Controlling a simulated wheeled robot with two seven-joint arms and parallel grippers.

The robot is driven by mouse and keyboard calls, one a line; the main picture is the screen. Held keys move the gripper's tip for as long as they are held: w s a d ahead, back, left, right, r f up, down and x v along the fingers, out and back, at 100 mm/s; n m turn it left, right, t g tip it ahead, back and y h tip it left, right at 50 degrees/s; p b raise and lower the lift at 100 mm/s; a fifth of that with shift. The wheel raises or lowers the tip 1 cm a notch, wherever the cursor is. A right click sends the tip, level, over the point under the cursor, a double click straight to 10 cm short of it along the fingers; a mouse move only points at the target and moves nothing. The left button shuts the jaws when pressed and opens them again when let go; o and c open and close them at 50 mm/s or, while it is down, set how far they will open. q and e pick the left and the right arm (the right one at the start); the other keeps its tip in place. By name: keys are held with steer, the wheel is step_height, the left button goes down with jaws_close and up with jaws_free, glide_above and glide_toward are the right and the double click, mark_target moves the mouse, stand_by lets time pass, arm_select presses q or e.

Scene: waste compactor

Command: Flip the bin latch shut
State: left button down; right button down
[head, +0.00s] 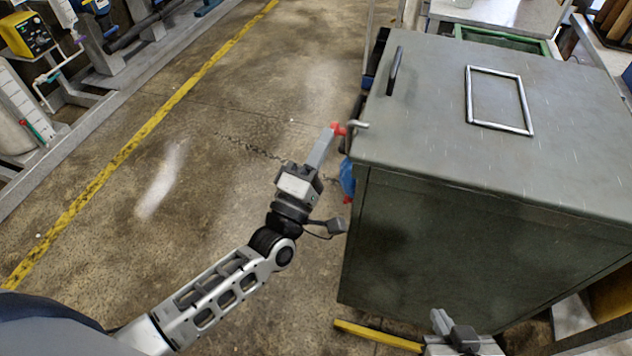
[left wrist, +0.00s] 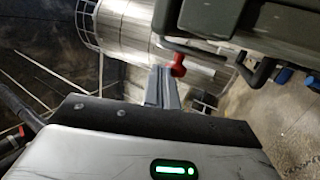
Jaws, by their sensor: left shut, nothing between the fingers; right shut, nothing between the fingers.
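The bin (head: 440,230) is a grey-green metal box on the right of the head view. A red-ended latch (head: 338,129) stands out from its left side, near the top edge. In the left wrist view the latch's red end (left wrist: 178,65) is just right of the fingertips, under the dark bin edge. My left gripper (head: 325,142) is shut with its tips at the red end; whether they touch it I cannot tell. My right gripper (head: 440,320) is shut and empty, low in front of the bin.
A bent metal rod (head: 357,125) is beside the latch. Blue parts (head: 347,177) sit lower on the bin's left side. A black handle (head: 395,70) and a metal frame (head: 500,99) are on its top. Floor left of the bin is clear up to a yellow line (head: 150,137).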

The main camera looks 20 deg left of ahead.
arm_select(q)
steer(key=shift+w+r, duration=0.4)
steer(key=shift+w, duration=0.15)
stand_by(0.4)
steer(key=s+a+r, duration=0.1)
steer(key=s+a, duration=0.1)
steer(key=s, duration=1.1)
steer(key=shift+s+a, duration=0.35)
steer(key=shift+r, duration=0.1)
steer(key=s+f+m+g+y, duration=0.1)
steer(key=s+f+m+g, duration=0.2)
steer(key=f+m+g, duration=0.3)
steer(key=s+f+m+g+y, duration=0.1)
steer(key=s+f+m+g, duration=0.2)
steer(key=f+m+g, duration=0.3)
step_height(320, 180, down, 7)
steer(key=m, duration=0.5)
steer(key=shift+s+a+f, duration=0.15)
steer(key=shift+s+f, duration=0.05)
